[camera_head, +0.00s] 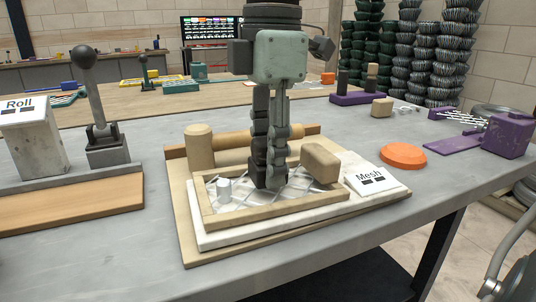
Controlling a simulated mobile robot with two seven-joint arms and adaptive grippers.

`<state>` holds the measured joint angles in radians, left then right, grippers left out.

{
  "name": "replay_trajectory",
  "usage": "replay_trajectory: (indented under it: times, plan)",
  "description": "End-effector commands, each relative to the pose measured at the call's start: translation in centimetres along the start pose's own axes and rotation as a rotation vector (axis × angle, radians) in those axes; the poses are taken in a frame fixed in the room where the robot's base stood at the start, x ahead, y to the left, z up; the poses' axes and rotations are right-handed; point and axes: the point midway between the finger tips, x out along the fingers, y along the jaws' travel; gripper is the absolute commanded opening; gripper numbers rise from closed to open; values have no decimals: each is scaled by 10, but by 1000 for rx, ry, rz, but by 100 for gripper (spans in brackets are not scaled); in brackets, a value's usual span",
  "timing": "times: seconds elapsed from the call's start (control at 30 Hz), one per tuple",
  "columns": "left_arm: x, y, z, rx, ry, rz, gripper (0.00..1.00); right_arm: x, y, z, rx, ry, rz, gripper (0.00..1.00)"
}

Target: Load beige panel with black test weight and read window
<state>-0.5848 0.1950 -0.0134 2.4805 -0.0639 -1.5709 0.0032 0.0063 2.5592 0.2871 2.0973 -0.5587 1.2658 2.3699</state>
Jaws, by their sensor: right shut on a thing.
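The beige panel (292,211) is a shallow rectangular frame around pale wire mesh, lying on a white slab and a wooden base. My right gripper (270,182) comes down from above over the mesh, its fingers close together. It is shut on a dark piece low between its fingertips, which I take to be the black test weight; the fingers mostly hide it. I cannot tell whether the piece touches the mesh. The white plate with dark window slots, marked Mesh (371,179), lies at the right. My left gripper is not in view.
A tan block (320,163) and a wooden post (199,147) flank the gripper. A grey lever (102,110) and a Roll box (35,140) stand at left. At right are an orange disc (403,156) and a purple fixture (508,136). The front grey tabletop is clear.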

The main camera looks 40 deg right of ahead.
Motion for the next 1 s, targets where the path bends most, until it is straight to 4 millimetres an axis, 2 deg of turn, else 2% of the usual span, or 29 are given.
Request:
replay_trajectory:
  times: [0.17,0.2,0.37,0.63,0.77,0.87,1.0]
  plan:
    - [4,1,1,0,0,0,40,3,0,0,0,1,2,0]
    - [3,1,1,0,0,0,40,3,0,0,0,1,2,40]
    - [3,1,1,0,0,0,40,3,0,0,0,0,1,59]
    - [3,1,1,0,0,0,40,4,0,0,0,-1,-1,61]
    - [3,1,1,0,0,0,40,-3,0,0,1,1,1,61]
    - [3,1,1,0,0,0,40,-16,1,0,1,2,4,61]
    - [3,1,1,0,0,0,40,-46,1,0,0,3,5,61]
